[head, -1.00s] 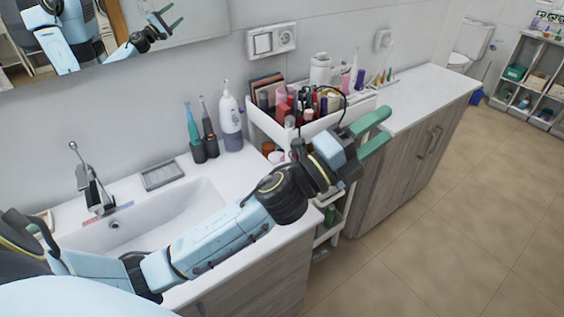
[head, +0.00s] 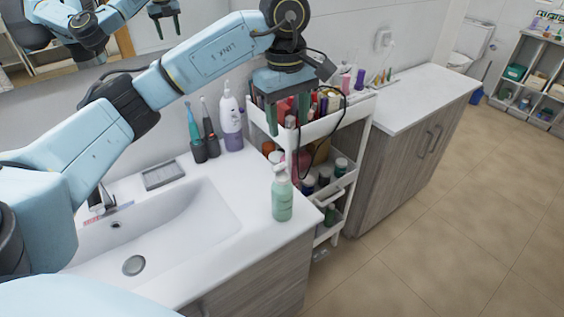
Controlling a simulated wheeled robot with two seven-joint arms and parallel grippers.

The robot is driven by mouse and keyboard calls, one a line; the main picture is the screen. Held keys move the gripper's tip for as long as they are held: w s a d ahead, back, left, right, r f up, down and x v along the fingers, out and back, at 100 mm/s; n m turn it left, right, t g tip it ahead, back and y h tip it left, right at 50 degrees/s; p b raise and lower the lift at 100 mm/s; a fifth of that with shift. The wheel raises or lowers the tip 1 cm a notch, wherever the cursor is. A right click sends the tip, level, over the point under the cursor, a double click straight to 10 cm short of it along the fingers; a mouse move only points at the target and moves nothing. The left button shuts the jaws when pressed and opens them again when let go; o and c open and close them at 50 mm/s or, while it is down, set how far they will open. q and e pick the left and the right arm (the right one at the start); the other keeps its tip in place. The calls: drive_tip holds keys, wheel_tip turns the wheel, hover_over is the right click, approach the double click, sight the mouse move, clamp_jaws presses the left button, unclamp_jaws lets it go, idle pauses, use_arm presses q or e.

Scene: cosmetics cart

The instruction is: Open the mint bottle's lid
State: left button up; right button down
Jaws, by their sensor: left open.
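The mint bottle (head: 282,202) stands upright on the white counter near its right front corner, just right of the sink. Its pale lid (head: 280,173) is on top, and nothing touches it. My left gripper (head: 287,112) is above and behind the bottle in the picture, over the front of the cart's top tray. Its green fingers point down, apart, with no object seen held between them. My right gripper is not in view.
The white cart (head: 337,122) holds several cosmetics in its top tray and bottles below. Two toothbrushes (head: 209,130) and a white-purple dispenser (head: 231,120) stand by the wall. The sink (head: 175,225) is left of the bottle. The counter around the bottle is clear.

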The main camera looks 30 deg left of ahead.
sight(280, 167)
use_arm(q)
drive_tip(key=shift+y, duration=0.3)
drive_tip(key=f, duration=0.4)
drive_tip(key=a+f, duration=0.1)
drive_tip(key=f, duration=0.3)
drive_tip(key=f+p, duration=0.1)
drive_tip(key=f, duration=0.3)
drive_tip(key=shift+a+f, duration=0.2)
drive_tip(key=shift+f, duration=0.2)
drive_tip(key=c, duration=1)
